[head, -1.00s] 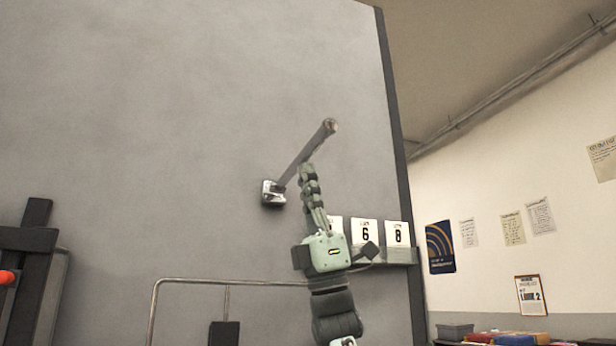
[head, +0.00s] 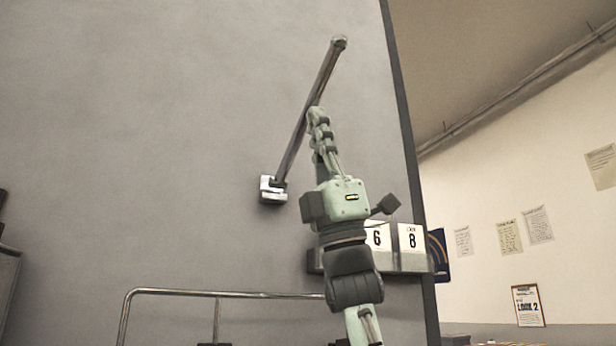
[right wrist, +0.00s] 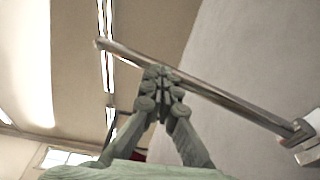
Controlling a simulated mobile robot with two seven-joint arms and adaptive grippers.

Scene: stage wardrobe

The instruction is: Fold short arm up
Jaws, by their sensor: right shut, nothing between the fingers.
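The short arm (head: 326,75) is a metal bar on the grey wall panel, hinged at a small bright bracket (head: 272,190). In the head view it slants steeply up and to the right from the bracket to a rounded end. My right gripper (head: 315,112) is shut and empty, its fingertips at about the middle of the bar. In the right wrist view the closed fingertips (right wrist: 157,72) meet the bar (right wrist: 210,88) along its lower side; exact contact is hard to tell. My left gripper is not in view.
A shelf holds number cards (head: 411,238) behind my right arm, near the panel's dark right edge (head: 405,120). A metal rail (head: 225,293) runs below. Papers hang on the pale wall (head: 470,180) at the right. The panel left of the bar is clear.

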